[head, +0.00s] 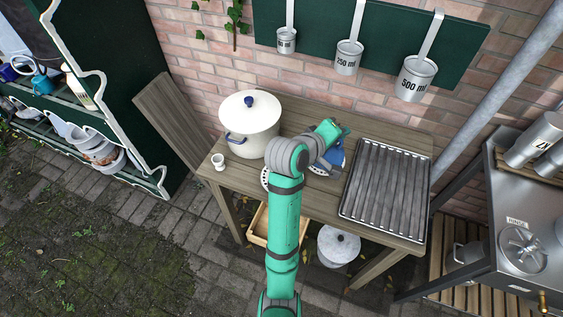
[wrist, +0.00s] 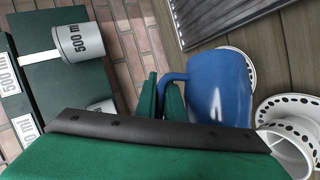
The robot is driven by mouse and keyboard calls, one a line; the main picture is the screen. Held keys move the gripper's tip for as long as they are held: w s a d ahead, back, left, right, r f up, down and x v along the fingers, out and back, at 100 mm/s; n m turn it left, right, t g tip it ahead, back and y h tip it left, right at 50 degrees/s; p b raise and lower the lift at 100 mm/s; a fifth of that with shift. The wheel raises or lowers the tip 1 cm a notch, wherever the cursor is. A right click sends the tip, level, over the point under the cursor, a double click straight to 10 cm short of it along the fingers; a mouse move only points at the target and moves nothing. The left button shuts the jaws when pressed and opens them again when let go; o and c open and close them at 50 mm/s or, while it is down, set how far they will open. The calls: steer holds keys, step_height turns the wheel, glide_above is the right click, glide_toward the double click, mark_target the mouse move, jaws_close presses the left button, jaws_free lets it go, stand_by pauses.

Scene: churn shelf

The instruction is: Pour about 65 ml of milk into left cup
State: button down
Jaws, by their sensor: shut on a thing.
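My gripper (head: 336,132) is over the wooden table, its green fingers shut on the handle of a blue jug (head: 337,157). In the wrist view the fingers (wrist: 161,98) flank the handle, and the jug (wrist: 218,92) hangs to their right. No milk is visible; the jug's inside is hidden. A white cup with a dotted rim (wrist: 288,148) shows at the lower right of the wrist view, by a dotted saucer (wrist: 264,108). A second pale dotted saucer (wrist: 249,62) is partly hidden behind the jug. In the head view my arm covers most of this area.
A large white lidded pot (head: 250,118) stands at the table's back left, with a small white cup (head: 218,162) at the left edge. A ribbed metal rack (head: 388,190) fills the right side. Measuring cups, including the 500 ml one (head: 415,80), hang on the wall behind.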

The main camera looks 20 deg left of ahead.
steer(key=shift+s+a+r, duration=0.1)
steer(key=shift+s+a, duration=0.1)
steer(key=shift+a, duration=0.2)
steer(key=shift+d+h, duration=0.3)
steer(key=shift+d, duration=0.1)
steer(key=shift+a+n, duration=0.3)
steer(key=shift+a, duration=0.05)
steer(key=shift+w+t+p, duration=0.15)
steer(key=shift+t+p, duration=0.15)
steer(key=shift+a, duration=0.2)
steer(key=shift+s+d, duration=0.2)
steer(key=shift+d, duration=0.15)
